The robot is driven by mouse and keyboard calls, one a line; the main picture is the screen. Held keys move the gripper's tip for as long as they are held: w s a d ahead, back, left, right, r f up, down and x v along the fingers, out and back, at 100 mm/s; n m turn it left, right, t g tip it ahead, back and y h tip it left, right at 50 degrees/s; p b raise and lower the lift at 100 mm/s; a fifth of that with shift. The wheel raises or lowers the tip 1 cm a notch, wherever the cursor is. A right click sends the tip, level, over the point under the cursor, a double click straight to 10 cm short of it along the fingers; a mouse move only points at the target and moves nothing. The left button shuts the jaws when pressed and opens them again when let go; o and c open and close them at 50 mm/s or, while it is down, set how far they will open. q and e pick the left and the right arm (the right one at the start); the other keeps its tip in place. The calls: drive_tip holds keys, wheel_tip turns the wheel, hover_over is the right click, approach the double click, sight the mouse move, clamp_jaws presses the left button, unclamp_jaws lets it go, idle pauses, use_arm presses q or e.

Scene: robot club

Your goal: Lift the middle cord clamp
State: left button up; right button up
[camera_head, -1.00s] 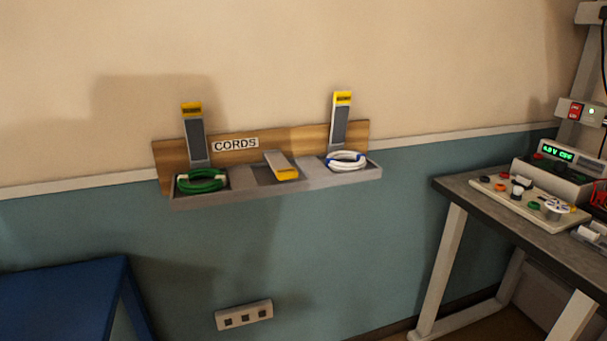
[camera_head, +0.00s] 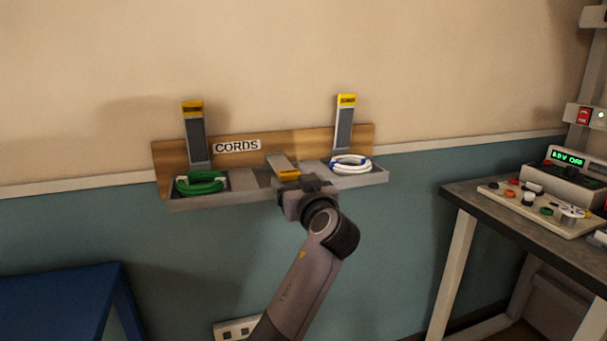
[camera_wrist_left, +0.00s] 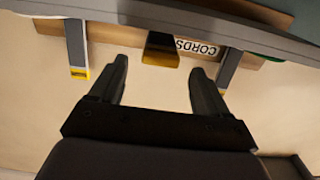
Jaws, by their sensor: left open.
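The middle cord clamp (camera_head: 281,163) is a grey bar with a yellow end. It lies folded down over the cord shelf (camera_head: 225,203), between two clamps that stand up against the board. My left gripper (camera_head: 298,182) is just in front of the middle clamp and hides part of its yellow end. In the left wrist view, which is upside down, the open fingers (camera_wrist_left: 161,75) are spread with nothing between their tips. The middle clamp's yellow end (camera_wrist_left: 160,53) shows beyond the gap, roughly centred and apart from both fingers. My right gripper is not in view.
The left clamp (camera_head: 195,138) stands above a green cord coil (camera_head: 200,183). The right clamp (camera_head: 344,125) stands above a white-and-blue coil (camera_head: 350,164). A workbench (camera_head: 480,205) is at right, a blue table (camera_head: 60,290) at lower left.

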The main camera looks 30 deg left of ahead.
sight(287, 170)
use_arm(q)
drive_tip(key=shift+p+x, duration=0.7)
drive_tip(key=shift+x, duration=2.9)
drive_tip(key=shift+r, duration=0.15)
clamp_jaws()
